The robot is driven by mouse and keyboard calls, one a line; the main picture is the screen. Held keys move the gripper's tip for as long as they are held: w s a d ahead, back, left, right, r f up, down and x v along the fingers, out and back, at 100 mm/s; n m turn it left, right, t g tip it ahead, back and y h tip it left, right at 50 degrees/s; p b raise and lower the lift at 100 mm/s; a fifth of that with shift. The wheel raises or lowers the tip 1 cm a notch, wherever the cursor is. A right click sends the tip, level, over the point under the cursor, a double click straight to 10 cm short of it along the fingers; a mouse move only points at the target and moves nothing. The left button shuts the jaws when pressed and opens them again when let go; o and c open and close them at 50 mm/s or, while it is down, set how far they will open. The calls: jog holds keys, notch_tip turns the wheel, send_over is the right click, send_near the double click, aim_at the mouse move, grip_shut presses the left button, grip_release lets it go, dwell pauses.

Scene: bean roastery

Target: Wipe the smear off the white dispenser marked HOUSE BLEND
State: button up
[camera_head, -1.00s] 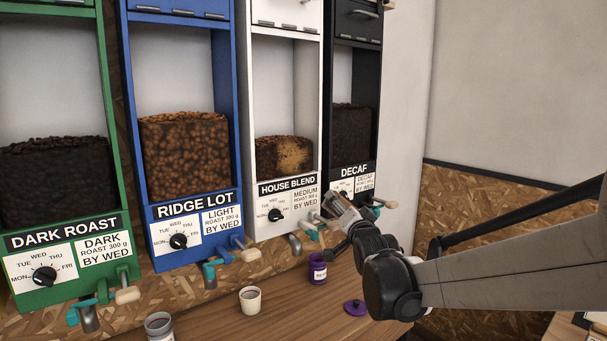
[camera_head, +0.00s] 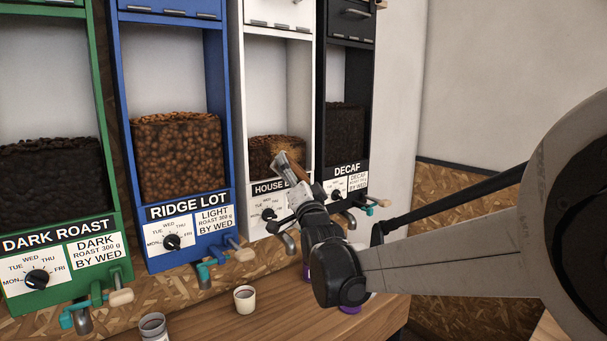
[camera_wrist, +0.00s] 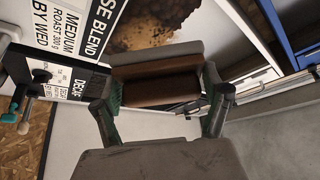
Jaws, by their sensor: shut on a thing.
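The white dispenser marked HOUSE BLEND (camera_head: 235,75) stands between the blue and black dispensers. A tan-brown smear (camera_head: 294,150) shows over its dark beans, low in the window. In the wrist view the brown patch (camera_wrist: 150,22) is just beyond my gripper. My gripper (camera_head: 291,168) is in front of the lower window and covers part of the name label. It is shut on a brown block (camera_wrist: 155,90), with a grey strip along its far side. I cannot tell whether the block touches the window.
The blue RIDGE LOT dispenser (camera_head: 117,100) is left and the black DECAF dispenser (camera_head: 368,90) right, with dials and spouts below. A cream cup (camera_head: 245,298) and a metal canister (camera_head: 153,327) stand on the wooden counter (camera_head: 205,322). My arm partly hides a purple jar.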

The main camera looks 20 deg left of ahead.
aim_at(296, 143)
jog(key=shift+w+a+p, duration=0.25)
jog(key=shift+w+a, duration=0.65)
jog(key=shift+a, duration=0.3)
jog(key=shift+w+a+p, duration=0.25)
jog(key=shift+w+a, duration=0.65)
jog(key=shift+a, duration=0.25)
jog(key=shift+w+a, duration=0.5)
jog(key=shift+a, duration=0.2)
jog(key=shift+w+d, duration=0.1)
